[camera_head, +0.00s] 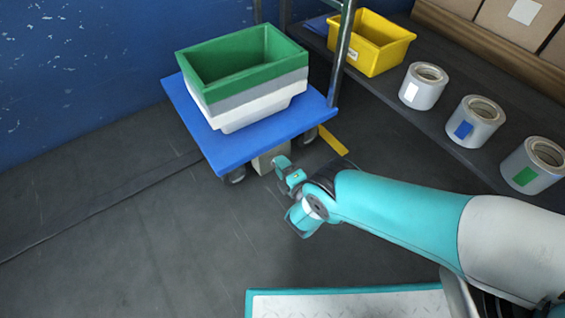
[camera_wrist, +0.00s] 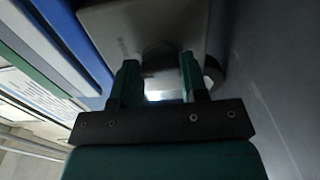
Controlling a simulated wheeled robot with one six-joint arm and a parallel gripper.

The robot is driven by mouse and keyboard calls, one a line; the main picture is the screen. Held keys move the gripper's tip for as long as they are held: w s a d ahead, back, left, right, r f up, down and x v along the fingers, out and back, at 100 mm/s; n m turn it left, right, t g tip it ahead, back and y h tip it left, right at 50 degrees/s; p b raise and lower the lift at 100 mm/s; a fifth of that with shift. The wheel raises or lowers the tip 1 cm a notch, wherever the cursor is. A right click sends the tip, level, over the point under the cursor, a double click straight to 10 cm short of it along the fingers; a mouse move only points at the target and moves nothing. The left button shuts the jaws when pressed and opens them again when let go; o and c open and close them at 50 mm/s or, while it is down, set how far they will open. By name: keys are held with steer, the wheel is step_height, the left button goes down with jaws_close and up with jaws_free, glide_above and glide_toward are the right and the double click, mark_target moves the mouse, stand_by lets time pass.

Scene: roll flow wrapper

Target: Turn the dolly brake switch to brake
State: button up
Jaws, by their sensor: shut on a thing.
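The blue dolly (camera_head: 225,150) stands on the floor near the wall. A beige-grey box (camera_head: 262,160) hangs under its near edge. My gripper (camera_head: 281,164) is at the box, just below the dolly edge. In the wrist view my gripper (camera_wrist: 158,75) has one finger on each side of the knob and is shut on it. The switch's markings and its exact angle cannot be made out.
Stacked green, grey and white crates (camera_head: 250,77) sit on the dolly. A dark shelf (camera_head: 440,125) at the right bears a yellow bin (camera_head: 372,58) and white rolls (camera_head: 473,130). A yellow floor strip (camera_head: 333,140) lies beside the dolly. The floor at left is clear.

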steer(key=m+p, duration=0.2)
steer(key=m, duration=0.4)
stand_by(0.6)
steer(key=o, duration=0.9)
